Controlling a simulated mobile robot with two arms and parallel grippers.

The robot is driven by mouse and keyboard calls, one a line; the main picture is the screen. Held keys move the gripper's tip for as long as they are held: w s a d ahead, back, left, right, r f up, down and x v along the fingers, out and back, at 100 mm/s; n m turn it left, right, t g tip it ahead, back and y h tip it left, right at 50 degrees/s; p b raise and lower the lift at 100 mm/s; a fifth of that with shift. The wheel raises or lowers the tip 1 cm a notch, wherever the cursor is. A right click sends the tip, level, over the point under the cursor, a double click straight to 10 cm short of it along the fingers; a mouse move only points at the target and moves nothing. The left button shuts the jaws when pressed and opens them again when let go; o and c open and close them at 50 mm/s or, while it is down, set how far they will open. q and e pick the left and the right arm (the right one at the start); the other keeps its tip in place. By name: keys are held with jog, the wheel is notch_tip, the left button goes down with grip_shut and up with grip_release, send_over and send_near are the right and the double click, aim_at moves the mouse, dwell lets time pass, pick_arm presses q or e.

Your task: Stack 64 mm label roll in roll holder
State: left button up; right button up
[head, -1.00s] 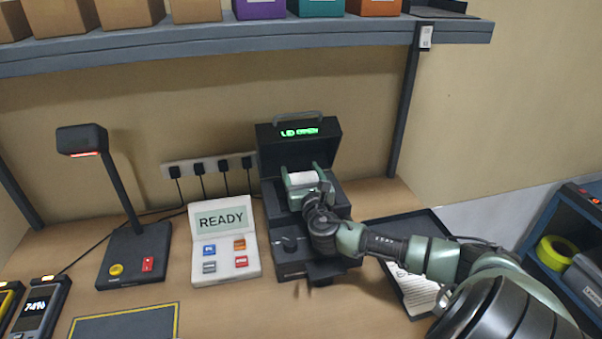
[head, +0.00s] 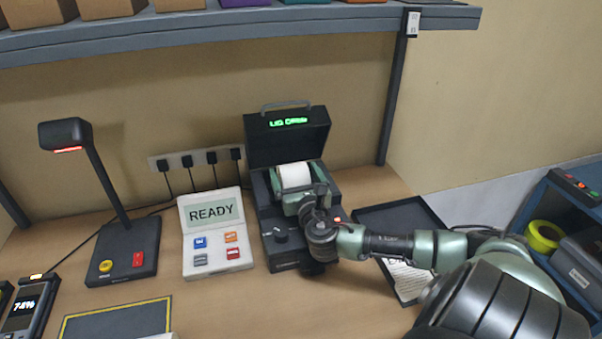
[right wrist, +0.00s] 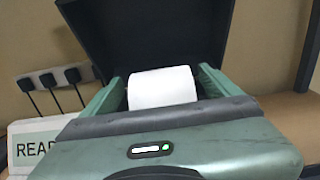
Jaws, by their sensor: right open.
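The white label roll (head: 295,176) sits in the open black printer (head: 262,205), below the raised lid (head: 288,137) with its green lit text. My right gripper (head: 294,178) is open, its two green fingers on either side of the roll. In the right wrist view the roll (right wrist: 162,87) shows between the spread fingers (right wrist: 160,88), with a gap visible at its right side. The roll holder itself is hidden behind the roll and my gripper. My left gripper is out of view.
A panel reading READY (head: 214,215) stands left of the printer, with a scanner lamp (head: 97,190) further left. A dark tray with papers (head: 400,215) lies to the right, under my right arm. A shelf (head: 240,25) runs above.

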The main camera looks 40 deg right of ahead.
jog(key=v, duration=0.7)
jog(key=shift+s+r+b, duration=0.15)
jog(key=shift+r+b, duration=0.15)
jog(key=shift+b, duration=0.05)
